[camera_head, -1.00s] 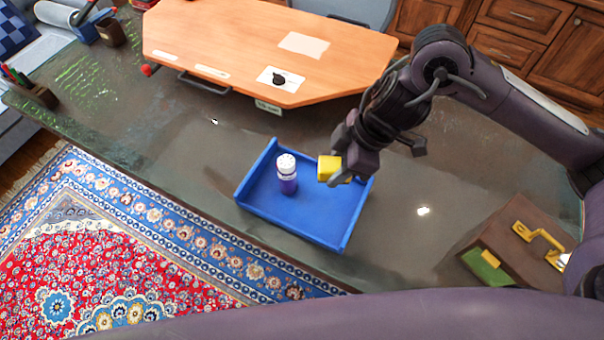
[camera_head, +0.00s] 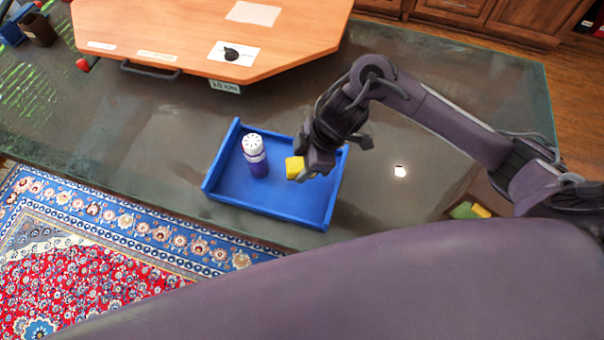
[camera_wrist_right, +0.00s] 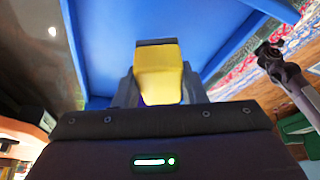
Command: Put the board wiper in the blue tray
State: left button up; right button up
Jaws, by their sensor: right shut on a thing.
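The board wiper (camera_head: 295,168), a small yellow block with a dark edge, is gripped in my right gripper (camera_head: 308,174). It also shows in the right wrist view (camera_wrist_right: 160,72) between the two fingers. The blue tray (camera_head: 285,207) lies on the dark table. The wiper is above the right part of the tray in the head view; how high it is above the floor of the tray is hard to tell.
A white-topped purple bottle (camera_head: 256,157) stands upright in the tray, left of the wiper. An orange-brown board (camera_head: 200,40) lies at the back of the table (camera_head: 420,130). A green and yellow item (camera_head: 468,210) is at the right, partly hidden by my arm.

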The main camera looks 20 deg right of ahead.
notch_tip(320, 180, down, 4)
jog(key=shift+s+r, duration=0.1)
jog(key=shift+r, duration=0.05)
jog(key=shift+f, duration=0.3)
jog(key=shift+f+b, duration=0.1)
jog(key=shift+b, duration=0.2)
jog(key=shift+f, duration=0.15)
jog(key=o, duration=1)
